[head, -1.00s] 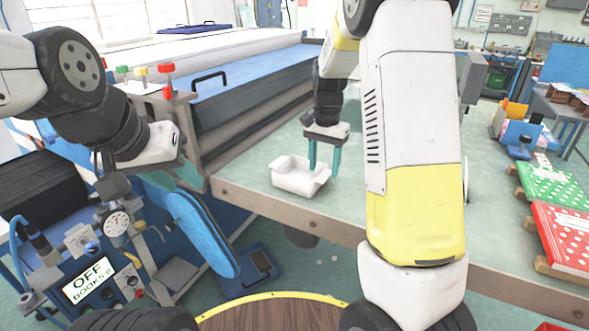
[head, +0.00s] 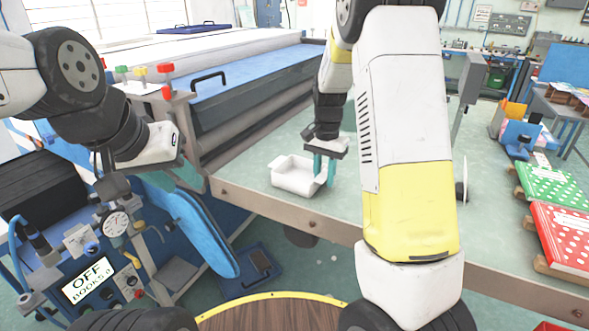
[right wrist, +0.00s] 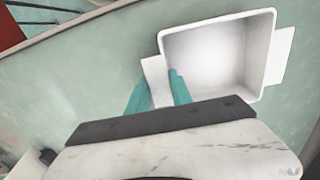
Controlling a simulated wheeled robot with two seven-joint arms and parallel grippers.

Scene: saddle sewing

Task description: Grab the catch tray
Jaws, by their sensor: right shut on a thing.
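The catch tray (head: 293,177) is a small white open box with a flat tab on each of two sides. It sits upright on the pale green table near its front left edge, and looks empty in the right wrist view (right wrist: 215,55). My right gripper (head: 323,172) comes down from above at the tray's right end. Its teal fingers (right wrist: 160,88) are shut on the near tab, one on each side of it. My left gripper (head: 182,176) hangs over the blue machine at left, away from the tray; its fingertips are too hidden to judge their opening.
The green table (head: 240,180) is bare around the tray. A large blue machine (head: 240,85) stands left and behind, with a gauge panel (head: 90,285) in front. Green (head: 552,187) and red (head: 563,238) dotted books lie at the right.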

